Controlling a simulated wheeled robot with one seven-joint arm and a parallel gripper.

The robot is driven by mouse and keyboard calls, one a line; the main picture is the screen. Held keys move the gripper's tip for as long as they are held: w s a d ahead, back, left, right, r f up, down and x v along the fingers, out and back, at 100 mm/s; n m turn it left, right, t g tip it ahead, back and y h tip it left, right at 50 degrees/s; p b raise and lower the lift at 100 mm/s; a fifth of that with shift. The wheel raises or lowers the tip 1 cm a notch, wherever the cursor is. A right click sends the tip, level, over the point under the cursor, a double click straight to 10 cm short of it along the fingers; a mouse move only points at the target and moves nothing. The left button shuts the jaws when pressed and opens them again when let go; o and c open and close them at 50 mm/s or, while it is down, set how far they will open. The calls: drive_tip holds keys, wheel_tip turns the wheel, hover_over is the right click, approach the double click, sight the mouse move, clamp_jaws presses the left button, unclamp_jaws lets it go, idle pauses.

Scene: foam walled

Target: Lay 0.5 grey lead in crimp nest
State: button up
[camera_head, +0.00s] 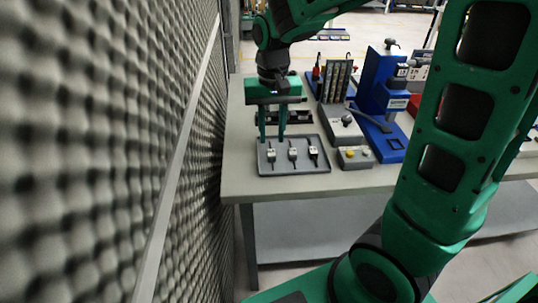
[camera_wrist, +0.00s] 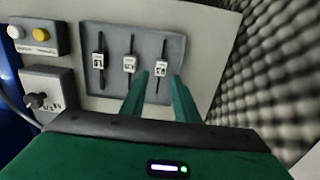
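A shallow grey tray (camera_head: 296,170) on the bench holds three small leads, each with a label tag. They are the left lead (camera_head: 271,155), the middle lead (camera_head: 292,154) and the right lead (camera_head: 314,154). In the wrist view their order is reversed, and the tags are too small to read surely, so I cannot tell which is 0.5 grey. My gripper (camera_head: 272,138) points down over the tray, open and empty. In the wrist view its fingertips (camera_wrist: 160,76) stand either side of the head view's left lead (camera_wrist: 161,71). A blue press (camera_head: 378,85) stands to the right; its crimp nest is not clearly visible.
A grey button box (camera_head: 355,157) with white and yellow buttons sits right of the tray. Behind it are a grey box with a black knob (camera_head: 345,121) and a slotted rack (camera_head: 337,80). A foam wall (camera_head: 100,150) runs close along the bench's left side.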

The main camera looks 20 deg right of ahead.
sight(271, 151)
drive_tip(key=shift+f, duration=2.9)
drive_tip(key=shift+c, duration=0.3)
clamp_jaws()
